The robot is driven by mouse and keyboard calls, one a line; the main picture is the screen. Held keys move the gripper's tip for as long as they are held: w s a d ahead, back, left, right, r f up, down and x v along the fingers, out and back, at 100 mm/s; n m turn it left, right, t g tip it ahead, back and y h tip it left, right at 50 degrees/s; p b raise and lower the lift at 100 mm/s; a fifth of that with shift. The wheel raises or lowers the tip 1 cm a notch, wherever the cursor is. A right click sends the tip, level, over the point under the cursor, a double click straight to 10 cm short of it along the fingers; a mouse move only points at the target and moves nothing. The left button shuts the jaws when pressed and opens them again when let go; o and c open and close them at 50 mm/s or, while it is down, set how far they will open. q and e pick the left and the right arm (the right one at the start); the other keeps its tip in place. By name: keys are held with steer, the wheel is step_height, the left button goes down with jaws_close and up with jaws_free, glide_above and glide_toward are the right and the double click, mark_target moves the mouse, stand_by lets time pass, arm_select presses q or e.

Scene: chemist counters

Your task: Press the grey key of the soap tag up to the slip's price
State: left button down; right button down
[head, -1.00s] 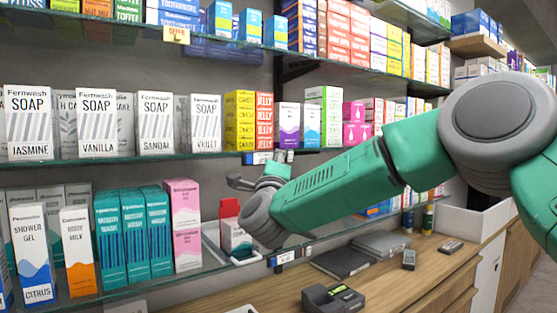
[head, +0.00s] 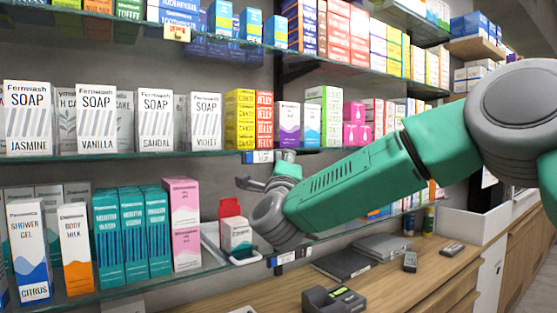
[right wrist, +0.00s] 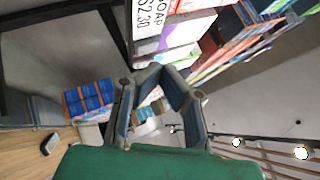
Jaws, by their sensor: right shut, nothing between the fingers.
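The soaps, white Fernwash boxes (head: 155,120), stand on the middle shelf at the left in the head view. A small blue and white tag (head: 260,157) hangs on that shelf's edge, below the yellow and red boxes. My right gripper (head: 268,182) is just below and in front of this tag, shut and empty. I cannot tell whether that label is tag or slip. No grey key can be made out. My left gripper is out of view.
Another tag (head: 287,257) is on the lower shelf's edge, near a red and white box (head: 235,232). The wooden counter (head: 400,295) below holds a dark device (head: 333,299) and flat grey items (head: 380,247). Glass shelves crowd the right arm.

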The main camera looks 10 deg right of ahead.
steer(key=s+b, duration=0.1)
steer(key=s+d+b, duration=0.1)
steer(key=s, duration=0.1)
steer(key=s+b, duration=0.1)
steer(key=shift+s+d, duration=0.4)
stand_by(0.5)
